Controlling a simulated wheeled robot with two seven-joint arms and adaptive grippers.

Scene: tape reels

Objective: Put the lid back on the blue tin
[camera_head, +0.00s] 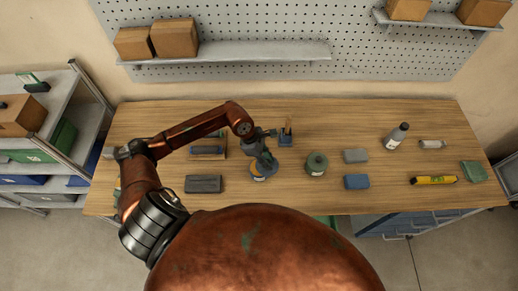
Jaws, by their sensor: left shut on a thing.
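The blue tin (258,178) stands near the middle of the table's front half, with an orange and white label on its side. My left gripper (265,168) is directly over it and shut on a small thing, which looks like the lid. The fingers hide most of the lid and the tin's top, so I cannot tell whether the lid touches the rim. My right gripper is not in view.
A green round container (316,164) stands just right of the tin. A blue holder (285,140) with upright items is behind. A dark grey block (203,184) is left.

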